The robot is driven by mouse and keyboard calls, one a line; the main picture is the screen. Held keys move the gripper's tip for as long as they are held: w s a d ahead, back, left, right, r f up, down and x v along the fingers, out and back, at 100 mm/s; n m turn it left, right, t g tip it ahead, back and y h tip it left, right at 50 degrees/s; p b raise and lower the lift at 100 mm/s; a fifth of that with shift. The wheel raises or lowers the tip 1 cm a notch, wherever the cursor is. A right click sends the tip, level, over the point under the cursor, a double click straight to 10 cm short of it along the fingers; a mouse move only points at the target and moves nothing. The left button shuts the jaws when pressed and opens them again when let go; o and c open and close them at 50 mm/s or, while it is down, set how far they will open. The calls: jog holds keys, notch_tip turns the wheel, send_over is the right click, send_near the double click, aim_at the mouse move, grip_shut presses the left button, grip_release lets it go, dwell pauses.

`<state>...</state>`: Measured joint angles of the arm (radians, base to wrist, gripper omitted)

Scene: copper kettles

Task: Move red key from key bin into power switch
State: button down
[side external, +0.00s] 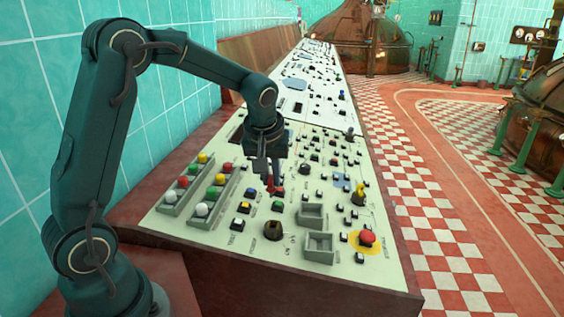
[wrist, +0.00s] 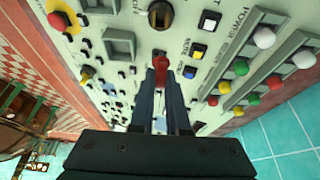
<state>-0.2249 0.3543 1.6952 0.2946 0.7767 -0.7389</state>
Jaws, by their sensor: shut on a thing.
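My gripper (side external: 268,174) points down close above the sloping control panel (side external: 215,238). In the wrist view, its narrow fingers (wrist: 168,80) are close together. A small red piece shows at the fingertips in the side view (side external: 274,189) and in the wrist view (wrist: 188,70); it looks like the red key, shut in the jaws. The fingers hide part of it. Two grey open bins (side external: 313,213) stand on the panel right of my gripper; I cannot tell which is the key bin. A dark round switch (side external: 273,231) sits nearer the front; the frames do not show clearly whether it is the power switch.
Two grey trays (side external: 183,194) with coloured balls lie left of my gripper. A red button on a yellow base (side external: 366,238) sits at the front right. Several small buttons and knobs cover the panel. Tiled wall (side external: 180,95) rises on the left; checkered floor lies right.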

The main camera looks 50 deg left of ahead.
jog(key=shift+f, duration=0.1)
send_over(274, 221)
jog(key=s+d, duration=0.1)
jog(key=shift+f, duration=3)
jog(key=shift+f, duration=1.2)
jog(key=c, duration=0.8)
grip_release()
jog(key=shift+v, duration=4)
